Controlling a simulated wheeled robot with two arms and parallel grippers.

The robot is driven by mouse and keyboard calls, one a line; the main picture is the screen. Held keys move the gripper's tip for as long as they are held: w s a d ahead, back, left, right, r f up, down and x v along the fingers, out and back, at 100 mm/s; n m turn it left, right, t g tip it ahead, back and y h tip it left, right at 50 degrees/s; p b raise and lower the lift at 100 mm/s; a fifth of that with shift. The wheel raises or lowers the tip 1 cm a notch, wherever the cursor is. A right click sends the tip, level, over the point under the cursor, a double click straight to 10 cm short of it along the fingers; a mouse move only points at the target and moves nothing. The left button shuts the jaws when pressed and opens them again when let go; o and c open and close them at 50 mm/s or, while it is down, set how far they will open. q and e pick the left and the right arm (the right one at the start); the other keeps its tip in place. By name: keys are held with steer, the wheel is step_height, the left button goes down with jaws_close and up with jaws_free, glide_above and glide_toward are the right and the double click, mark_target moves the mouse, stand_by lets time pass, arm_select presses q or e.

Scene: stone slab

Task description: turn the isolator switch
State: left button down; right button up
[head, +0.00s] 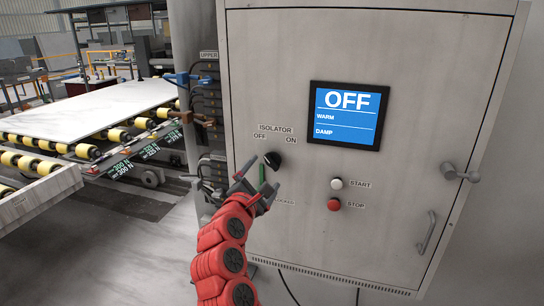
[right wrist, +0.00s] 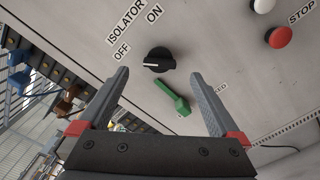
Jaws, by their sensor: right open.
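The isolator switch is a round black knob (head: 272,160) on the grey cabinet door, below the ISOLATOR, OFF and ON labels. It also shows in the right wrist view (right wrist: 159,60), where its white mark lies on the side of the OFF label. A green lever (right wrist: 175,97) sits just below the knob, beside a label partly hidden by a finger. My right gripper (head: 257,182) is open and empty, just below the knob. In the right wrist view its fingers (right wrist: 160,75) stand on either side of the green lever, with the knob beyond. My left gripper is not in view.
The cabinet screen (head: 345,115) reads OFF, WARM, DAMP. A white START button (head: 337,184) and a red STOP button (head: 334,204) sit right of the gripper. A door handle (head: 426,233) is farther right. A roller conveyor bearing a pale slab (head: 90,108) stands at left.

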mark_target(272, 165)
steer(key=p+x, duration=0.2)
steer(key=x, duration=0.6)
steer(key=shift+w+f, duration=0.1)
steer(key=shift+w, duration=0.05)
steer(key=c, duration=1.4)
steer(key=shift+f+m+b, duration=0.2)
steer(key=shift+m+b, duration=0.4)
steer(key=shift+b, duration=0.35)
steer(key=m+b, duration=0.4)
steer(key=b, duration=0.1)
steer(key=m+b, duration=0.4)
steer(key=b, duration=0.1)
steer(key=m+b, duration=0.4)
steer(key=b, duration=0.1)
steer(key=shift+f, duration=0.3)
steer(key=shift+m+b, duration=0.8)
steer(key=shift+m, duration=0.1)
steer(key=shift+r+m+b, duration=0.1)
steer(key=shift+m+b, duration=0.25)
steer(key=shift+m, duration=0.15)
